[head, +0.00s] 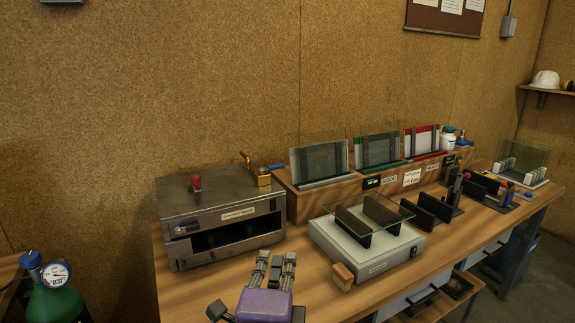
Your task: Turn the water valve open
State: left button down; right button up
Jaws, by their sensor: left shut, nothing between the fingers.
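A brass valve (261,180) with a blue lever (276,166) sits at the back right of the top of a grey metal box (215,200). The lever points to the right, away from the brass body. I cannot tell from this view whether the valve is open or closed. My left gripper (277,259), with a purple wrist and grey fingers, is in front of the box's right side, over the front of the bench. It is shut and empty, apart from the valve. My right gripper is not in view.
A red knob (196,182) stands on the box top. A white device with a glass plate (374,218) stands right of my gripper. Several upright glass panels (320,158) stand along a wooden rack behind. A green cylinder (58,303) with a gauge is at lower left.

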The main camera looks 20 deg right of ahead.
aim_at(272, 168)
jog(key=i+l, duration=0.3)
jog(key=i, duration=0.15)
jog(key=i+l, duration=0.25)
jog(key=i, duration=0.25)
